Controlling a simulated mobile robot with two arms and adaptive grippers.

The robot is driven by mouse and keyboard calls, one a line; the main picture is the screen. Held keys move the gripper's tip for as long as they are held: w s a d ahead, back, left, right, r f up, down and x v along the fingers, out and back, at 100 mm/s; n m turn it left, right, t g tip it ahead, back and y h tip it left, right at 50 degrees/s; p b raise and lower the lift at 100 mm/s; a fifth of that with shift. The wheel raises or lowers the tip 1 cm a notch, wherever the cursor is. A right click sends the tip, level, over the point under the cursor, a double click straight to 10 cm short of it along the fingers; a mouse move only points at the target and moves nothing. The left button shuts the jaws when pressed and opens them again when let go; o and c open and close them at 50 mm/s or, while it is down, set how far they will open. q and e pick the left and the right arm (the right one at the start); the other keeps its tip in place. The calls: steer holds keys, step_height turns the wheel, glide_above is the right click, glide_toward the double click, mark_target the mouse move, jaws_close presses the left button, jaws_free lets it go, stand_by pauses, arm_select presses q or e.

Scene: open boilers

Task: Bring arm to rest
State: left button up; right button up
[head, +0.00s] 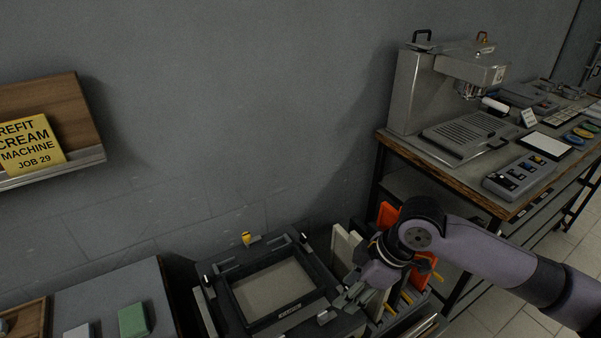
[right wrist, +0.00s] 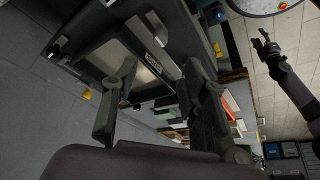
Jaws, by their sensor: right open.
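My right arm comes in from the right in the head view. Its gripper (head: 350,295) hangs over the right edge of a black-framed box (head: 285,322) with a pale panel inside. In the right wrist view the two fingers of this gripper (right wrist: 165,100) stand wide apart with nothing between them. The dark framed box (right wrist: 85,40) shows beyond them; I cannot tell whether they touch it. Another arm with a small gripper (right wrist: 262,42), apparently my left one, shows at the right of that view. Its fingers are too small to read. The left arm is not in the head view.
Upright orange and pale panels (head: 388,215) stand in a rack beside my right gripper. A wooden-edged bench (head: 440,168) with a metal machine (head: 430,85) is at the right. A grey table (head: 100,295) is at the lower left. A yellow sign (head: 28,145) hangs above it.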

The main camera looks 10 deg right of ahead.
steer(key=s+a+f+m+t, duration=0.2)
steer(key=s+a+f+m, duration=0.1)
steer(key=s+a+f, duration=0.35)
steer(key=s+d+f+m+h, duration=0.4)
steer(key=s+d+f+m, duration=0.4)
steer(key=s, duration=0.3)
step_height(320, 180, down, 23)
steer(key=d+g, duration=0.1)
steer(key=g, duration=0.1)
steer(key=s+d+f+g, duration=0.1)
steer(key=s+d+f, duration=0.2)
steer(key=s+f, duration=1.4)
steer(key=shift+s+n, duration=0.3)
steer(key=shift+s, duration=0.3)
